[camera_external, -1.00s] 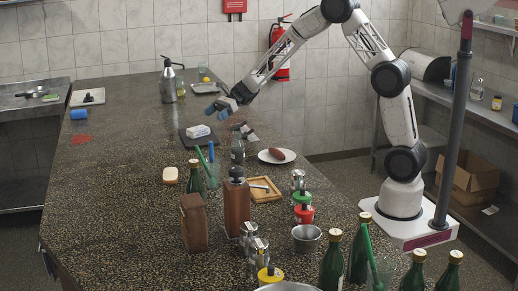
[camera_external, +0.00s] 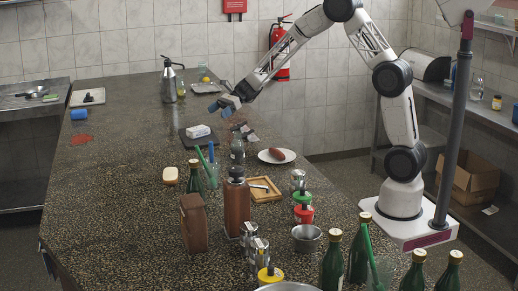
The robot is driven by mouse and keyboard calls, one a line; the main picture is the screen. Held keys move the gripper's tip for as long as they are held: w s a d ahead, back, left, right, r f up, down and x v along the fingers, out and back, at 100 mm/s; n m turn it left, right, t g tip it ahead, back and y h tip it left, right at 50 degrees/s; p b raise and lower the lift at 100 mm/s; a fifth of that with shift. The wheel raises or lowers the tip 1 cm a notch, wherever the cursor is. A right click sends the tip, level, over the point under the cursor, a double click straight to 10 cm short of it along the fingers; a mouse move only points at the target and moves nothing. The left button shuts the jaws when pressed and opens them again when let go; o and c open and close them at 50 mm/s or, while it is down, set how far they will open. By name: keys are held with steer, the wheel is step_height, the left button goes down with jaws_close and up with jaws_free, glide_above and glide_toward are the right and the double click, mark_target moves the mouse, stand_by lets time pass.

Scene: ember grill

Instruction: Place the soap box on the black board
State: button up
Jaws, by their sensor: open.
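The soap box appears to be the small white box (camera_external: 199,131). It lies on the black board (camera_external: 188,143), which is flat on the counter. My gripper (camera_external: 221,104) is open and empty, above and a little to the right of the box in the picture, apart from it. The fingers have blue tips and point down and left.
A white plate with a brown item (camera_external: 277,156) is to the right. The counter left of the board is largely clear.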

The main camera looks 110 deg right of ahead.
steer(key=shift+a, duration=0.1)
steer(key=s+a+r+n+g+y, duration=0.1)
steer(key=a+r+n+g, duration=0.3)
steer(key=a, duration=1)
steer(key=s+a+r+n+g+y, duration=0.15)
steer(key=a+r+n, duration=0.45)
steer(key=a, duration=0.7)
steer(key=s+a+r+n+g+h, duration=0.1)
steer(key=s+a+n+g, duration=0.1)
steer(key=s+a+n, duration=0.45)
steer(key=s+a+r+n+g+h, duration=0.1)
steer(key=s+a+n+g, duration=0.15)
steer(key=a, duration=0.65)
steer(key=s+a+n+h, duration=0.2)
steer(key=s+a+n, duration=0.4)
steer(key=s, duration=0.5)
steer(key=s+a+n+h, duration=0.3)
steer(key=s+a+n, duration=0.2)
steer(key=s, duration=0.6)
steer(key=shift+a+n+h, duration=0.35)
steer(key=shift+a+n, duration=0.05)
steer(key=shift+n, duration=0.3)
